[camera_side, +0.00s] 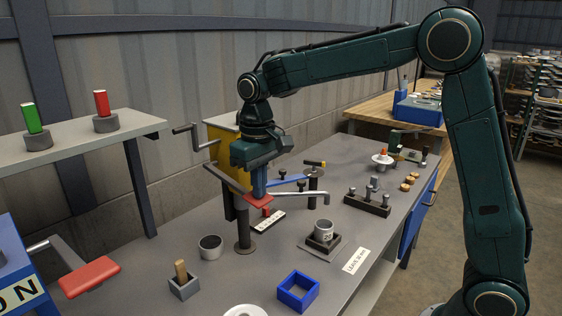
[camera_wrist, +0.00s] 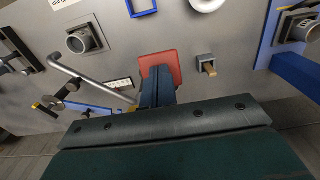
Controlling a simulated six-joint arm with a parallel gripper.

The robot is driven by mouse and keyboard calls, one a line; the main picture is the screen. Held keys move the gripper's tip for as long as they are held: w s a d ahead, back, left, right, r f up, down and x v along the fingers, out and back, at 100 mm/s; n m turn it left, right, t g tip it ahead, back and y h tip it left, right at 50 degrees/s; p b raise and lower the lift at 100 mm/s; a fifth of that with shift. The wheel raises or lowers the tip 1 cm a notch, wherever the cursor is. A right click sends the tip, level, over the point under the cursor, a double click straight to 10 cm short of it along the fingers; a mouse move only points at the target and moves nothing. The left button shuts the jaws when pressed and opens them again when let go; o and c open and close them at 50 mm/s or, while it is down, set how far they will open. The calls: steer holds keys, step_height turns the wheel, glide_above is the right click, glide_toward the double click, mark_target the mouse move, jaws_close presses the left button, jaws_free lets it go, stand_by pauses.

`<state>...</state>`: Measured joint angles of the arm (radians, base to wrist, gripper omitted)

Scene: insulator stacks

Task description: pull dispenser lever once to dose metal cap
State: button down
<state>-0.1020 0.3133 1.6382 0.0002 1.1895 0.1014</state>
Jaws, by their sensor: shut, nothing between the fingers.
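My gripper (camera_side: 260,194) is shut, its blue fingers pointing down with nothing between them. The fingertips are at the red lever paddle (camera_side: 258,200) of the dispenser; I cannot tell if they touch it. In the wrist view the shut fingers (camera_wrist: 157,90) overlap the red paddle (camera_wrist: 161,66) and hide part of it. The dispenser has a dark post (camera_side: 243,236) and a silver spout tube (camera_side: 300,194). A metal cap (camera_side: 323,230), like a grey cup, sits on a square plate right of the post, near and below the spout's end. It also shows in the wrist view (camera_wrist: 84,41). Its contents cannot be seen.
A grey cup (camera_side: 210,247), a block with a wooden peg (camera_side: 184,282) and a blue square frame (camera_side: 298,292) stand at the front. A yellow box (camera_side: 222,148) with a crank is behind my gripper. A rack of weights (camera_side: 368,202) stands right of the spout.

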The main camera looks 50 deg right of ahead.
steer(key=shift+r, duration=0.1)
step_height(320, 180, up, 14)
steer(key=shift+f, duration=0.2)
stand_by(2.3)
steer(key=shift+s, duration=0.15)
stand_by(0.6)
steer(key=s+d+f+t, duration=0.1)
steer(key=s+d+t, duration=0.2)
steer(key=s, duration=1.1)
steer(key=s+d+f+t, duration=0.1)
steer(key=s+f+t, duration=0.1)
steer(key=s+f, duration=0.7)
steer(key=s, duration=0.2)
steer(key=shift+s+d+f+t, duration=0.2)
steer(key=shift+s+d+t, duration=0.1)
steer(key=shift+s, duration=0.1)
